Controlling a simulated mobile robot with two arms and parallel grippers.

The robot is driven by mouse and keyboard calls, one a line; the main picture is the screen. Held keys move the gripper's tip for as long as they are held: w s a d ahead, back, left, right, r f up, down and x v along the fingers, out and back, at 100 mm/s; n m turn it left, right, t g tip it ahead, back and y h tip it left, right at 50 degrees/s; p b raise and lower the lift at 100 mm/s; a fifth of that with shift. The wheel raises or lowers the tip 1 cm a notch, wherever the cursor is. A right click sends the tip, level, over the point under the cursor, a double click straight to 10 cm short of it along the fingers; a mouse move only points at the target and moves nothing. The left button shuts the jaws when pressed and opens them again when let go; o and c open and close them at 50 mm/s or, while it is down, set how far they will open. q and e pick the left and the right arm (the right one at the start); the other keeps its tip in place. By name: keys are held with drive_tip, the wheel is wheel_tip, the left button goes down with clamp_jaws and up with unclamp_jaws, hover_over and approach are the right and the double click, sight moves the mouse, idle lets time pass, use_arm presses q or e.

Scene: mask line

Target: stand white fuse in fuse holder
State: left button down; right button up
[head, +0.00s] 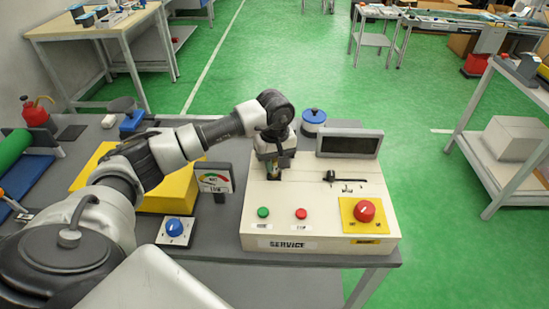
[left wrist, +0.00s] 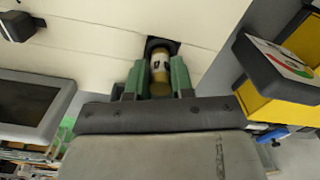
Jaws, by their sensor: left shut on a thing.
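My left gripper (head: 274,166) points down at the back left of the cream service panel (head: 320,229). In the left wrist view its green fingers (left wrist: 157,78) are shut on a pale, cream-coloured fuse (left wrist: 160,66) with a dark mark on its side. The fuse's far end is at a dark square fuse holder opening (left wrist: 162,42) in the panel. The fuse looks roughly in line with the opening. I cannot tell how far it reaches in, or whether it touches the bottom. My right gripper is not in view.
A grey-framed dark screen (head: 349,144) stands right of the gripper. A dial gauge (head: 214,181) and yellow box (head: 165,199) are at left. The panel carries a black lever (head: 331,176), green button (head: 263,212) and red stop button (head: 365,210). A blue-topped pot (head: 314,118) stands behind.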

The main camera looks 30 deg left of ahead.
sight(274, 161)
use_arm(q)
drive_tip(key=shift+f, duration=0.4)
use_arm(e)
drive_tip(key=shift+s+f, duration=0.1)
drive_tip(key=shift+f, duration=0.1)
use_arm(q)
drive_tip(key=shift+b, duration=0.45)
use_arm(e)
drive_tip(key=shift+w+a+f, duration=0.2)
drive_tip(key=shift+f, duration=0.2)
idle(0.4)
use_arm(q)
drive_tip(key=shift+f+b, duration=0.5)
drive_tip(key=shift+f, duration=0.05)
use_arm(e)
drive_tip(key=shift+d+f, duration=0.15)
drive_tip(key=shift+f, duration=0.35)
use_arm(q)
drive_tip(key=c, duration=1.3)
unclamp_jaws()
drive_tip(key=shift+s, duration=0.1)
drive_tip(key=shift+o, duration=0.2)
drive_tip(key=shift+r, duration=0.1)
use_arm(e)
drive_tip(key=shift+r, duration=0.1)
use_arm(q)
drive_tip(key=shift+r+p, duration=3.15)
drive_tip(key=shift+r, duration=2.3)
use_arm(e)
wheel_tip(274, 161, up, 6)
